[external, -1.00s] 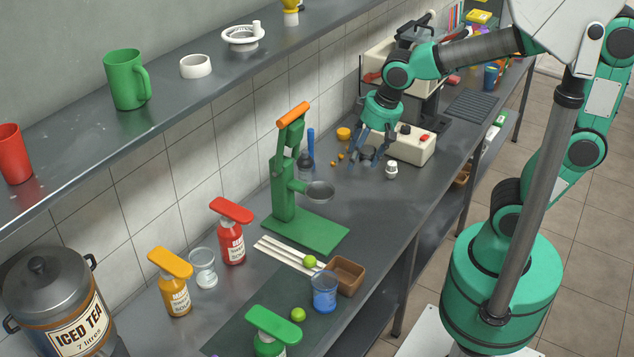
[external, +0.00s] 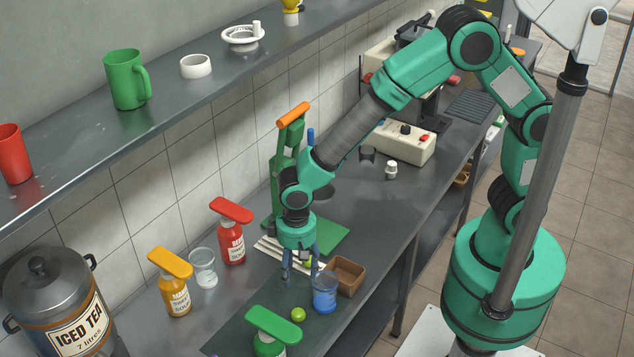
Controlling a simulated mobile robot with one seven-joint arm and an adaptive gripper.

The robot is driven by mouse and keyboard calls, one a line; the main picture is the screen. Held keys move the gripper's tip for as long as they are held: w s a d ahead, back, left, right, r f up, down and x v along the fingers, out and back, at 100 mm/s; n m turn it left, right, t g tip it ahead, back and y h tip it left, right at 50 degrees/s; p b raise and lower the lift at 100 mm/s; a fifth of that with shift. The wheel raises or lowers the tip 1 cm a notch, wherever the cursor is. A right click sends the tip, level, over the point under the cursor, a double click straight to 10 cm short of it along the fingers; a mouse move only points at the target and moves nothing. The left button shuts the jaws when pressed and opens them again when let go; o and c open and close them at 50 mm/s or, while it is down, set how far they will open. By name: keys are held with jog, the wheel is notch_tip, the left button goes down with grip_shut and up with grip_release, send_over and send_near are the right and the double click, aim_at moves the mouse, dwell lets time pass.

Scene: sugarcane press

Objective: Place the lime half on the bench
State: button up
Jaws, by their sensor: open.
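Two small green lime pieces are on the bench (external: 392,220). One lime (external: 307,263) is beside the white strips, partly hidden behind my gripper. The other lime (external: 298,314) lies on the dark mat (external: 232,330) nearer the camera. I cannot tell which one is the half. My gripper (external: 300,282) points down with its blue fingers apart, over the area between the two limes. It is open and I see nothing held in it.
A blue cup (external: 325,293) and a brown box (external: 346,276) stand close right of my gripper. The green press (external: 283,175) is behind it. Red (external: 232,240), orange (external: 174,290) and green-topped (external: 272,328) bottles and a clear glass (external: 203,268) stand left and in front.

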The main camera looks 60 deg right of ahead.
jog(key=shift+s+a+f, duration=0.2)
jog(key=shift+a+f, duration=0.2)
jog(key=shift+f, duration=0.1)
jog(key=shift+s+a+f, duration=0.15)
jog(key=shift+a+f, duration=0.2)
jog(key=shift+f, duration=0.15)
jog(key=b, duration=0.1)
send_over(298, 311)
jog(key=shift+w+d+f, duration=0.1)
jog(key=shift+f, duration=4.2)
jog(key=shift+f+b, duration=0.75)
jog(key=shift+f, duration=1.85)
jog(key=c, duration=1.1)
